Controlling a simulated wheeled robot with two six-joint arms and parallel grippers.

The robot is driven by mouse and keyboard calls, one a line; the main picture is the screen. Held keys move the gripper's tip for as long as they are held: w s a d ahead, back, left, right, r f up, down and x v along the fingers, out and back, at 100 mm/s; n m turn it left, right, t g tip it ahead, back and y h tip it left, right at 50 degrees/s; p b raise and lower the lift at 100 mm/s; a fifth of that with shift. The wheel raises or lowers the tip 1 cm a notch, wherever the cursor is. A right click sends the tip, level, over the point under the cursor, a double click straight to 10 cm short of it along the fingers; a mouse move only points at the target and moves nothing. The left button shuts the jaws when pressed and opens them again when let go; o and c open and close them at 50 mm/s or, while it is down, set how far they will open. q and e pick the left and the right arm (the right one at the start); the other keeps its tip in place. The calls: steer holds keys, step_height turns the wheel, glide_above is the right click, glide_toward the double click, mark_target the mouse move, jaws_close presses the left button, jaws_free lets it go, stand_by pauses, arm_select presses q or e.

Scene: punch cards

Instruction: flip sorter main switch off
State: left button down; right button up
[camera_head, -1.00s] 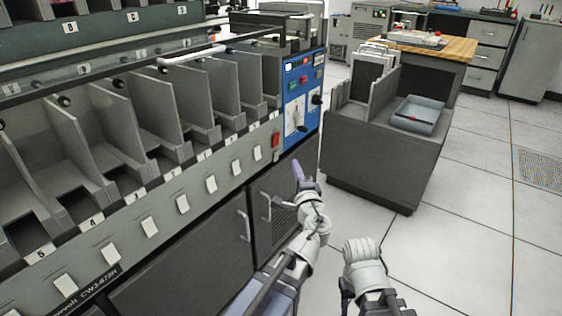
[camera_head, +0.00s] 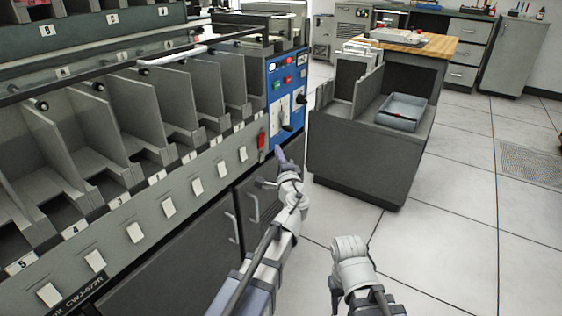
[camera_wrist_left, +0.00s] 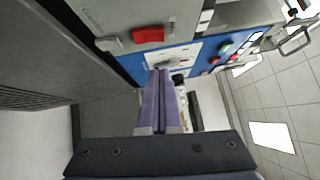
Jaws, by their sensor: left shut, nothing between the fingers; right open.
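The sorter has a blue control panel (camera_head: 287,88) at its right end with a white plate and a dark-knobbed lever (camera_head: 285,127). A red rocker switch (camera_head: 262,139) sits on the grey strip left of the panel. It also shows in the left wrist view (camera_wrist_left: 148,35). My left gripper (camera_head: 281,155) is shut and empty, its purple fingertips just below the panel. In the left wrist view its fingers (camera_wrist_left: 160,75) point at the white plate and partly cover the lever area; I cannot tell if they touch. My right gripper (camera_head: 350,250) is low at centre right, its fingertips hidden.
Grey card pockets (camera_head: 120,130) with several white tabs below run along the sorter to the left. Cabinet doors with handles (camera_head: 232,228) lie under them. A grey cart (camera_head: 360,165) with a blue-grey tray (camera_head: 402,110) stands right of the panel. Open floor lies to the right.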

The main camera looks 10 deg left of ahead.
mark_target(264, 136)
arm_select(q)
steer(key=shift+w+a+r, duration=0.2)
steer(key=shift+w+a, duration=0.65)
steer(key=shift+a, duration=0.35)
steer(key=shift+w+a+r, duration=0.15)
steer(key=shift+w+a, duration=0.7)
steer(key=shift+a, duration=0.3)
steer(key=shift+p, duration=0.35)
steer(key=shift+w+a+r, duration=0.15)
steer(key=shift+a+r, duration=0.1)
steer(key=shift+a, duration=0.1)
steer(key=shift+f, duration=0.1)
steer(key=shift+d, duration=0.1)
